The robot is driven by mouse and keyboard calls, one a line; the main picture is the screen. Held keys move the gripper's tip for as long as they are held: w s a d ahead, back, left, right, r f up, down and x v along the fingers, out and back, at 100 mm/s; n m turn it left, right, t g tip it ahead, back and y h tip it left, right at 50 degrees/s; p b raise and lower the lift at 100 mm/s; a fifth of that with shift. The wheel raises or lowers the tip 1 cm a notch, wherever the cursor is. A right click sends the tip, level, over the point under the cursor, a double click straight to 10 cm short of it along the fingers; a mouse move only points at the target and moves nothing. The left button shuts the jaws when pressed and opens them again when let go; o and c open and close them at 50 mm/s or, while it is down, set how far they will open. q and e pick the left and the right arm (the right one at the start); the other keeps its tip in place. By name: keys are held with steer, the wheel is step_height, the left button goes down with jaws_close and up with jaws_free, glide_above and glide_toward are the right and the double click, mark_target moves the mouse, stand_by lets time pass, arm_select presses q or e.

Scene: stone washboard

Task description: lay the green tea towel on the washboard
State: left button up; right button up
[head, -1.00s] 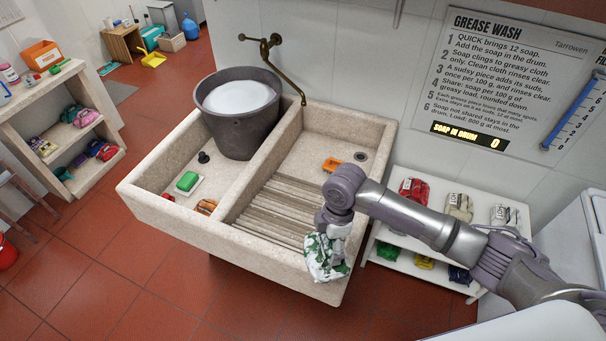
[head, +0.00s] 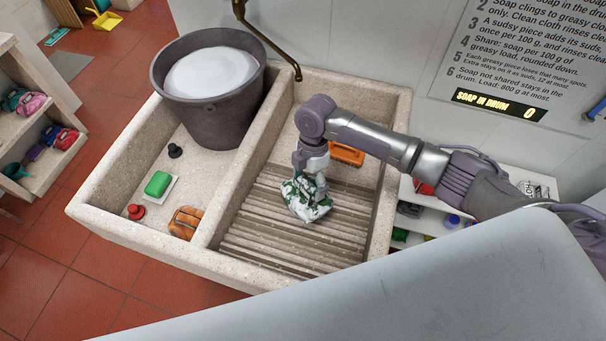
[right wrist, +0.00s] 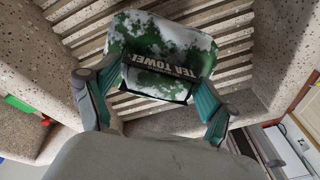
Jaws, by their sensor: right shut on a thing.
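The green tea towel (head: 307,200) is a bunched green-and-white cloth. In the right wrist view the towel (right wrist: 160,45) shows a dark label reading "TEA TOWEL". My right gripper (head: 312,175) is shut on it, with a finger on each side of the cloth in the right wrist view (right wrist: 150,95). The washboard (head: 265,240) is the ribbed slope in the right basin of the stone sink. The towel is over its ribs, at or just above them; I cannot tell whether it touches. My left gripper is not in view.
A grey bucket (head: 185,110) of whitish suds stands in the left basin. A green soap (head: 158,184), a red item (head: 136,212) and an orange brush (head: 186,222) lie there too. An orange object (head: 345,153) sits behind my gripper. The stone divider (head: 240,165) separates the basins.

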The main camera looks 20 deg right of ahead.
steer(key=shift+w+f+b, duration=0.25)
steer(key=shift+f+b, duration=0.05)
steer(key=shift+f, duration=0.4)
steer(key=shift+a+f+b, duration=0.1)
steer(key=shift+f+b, duration=0.45)
steer(key=shift+b, duration=0.05)
steer(key=f+b, duration=0.3)
steer(key=s+f+b, duration=0.1)
steer(key=shift+a+f, duration=0.25)
steer(key=shift+f, duration=0.1)
steer(key=shift+s+a+f+b, duration=0.1)
steer(key=shift+f+b, duration=0.3)
steer(key=shift+b, duration=0.15)
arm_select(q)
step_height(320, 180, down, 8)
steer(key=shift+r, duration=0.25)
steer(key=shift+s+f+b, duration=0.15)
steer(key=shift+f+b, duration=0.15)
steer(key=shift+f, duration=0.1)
arm_select(e)
steer(key=shift+s+f, duration=0.1)
steer(key=shift+f, duration=0.7)
steer(key=o, duration=1)
steer(key=shift+a, duration=0.1)
steer(key=shift+c, duration=0.2)
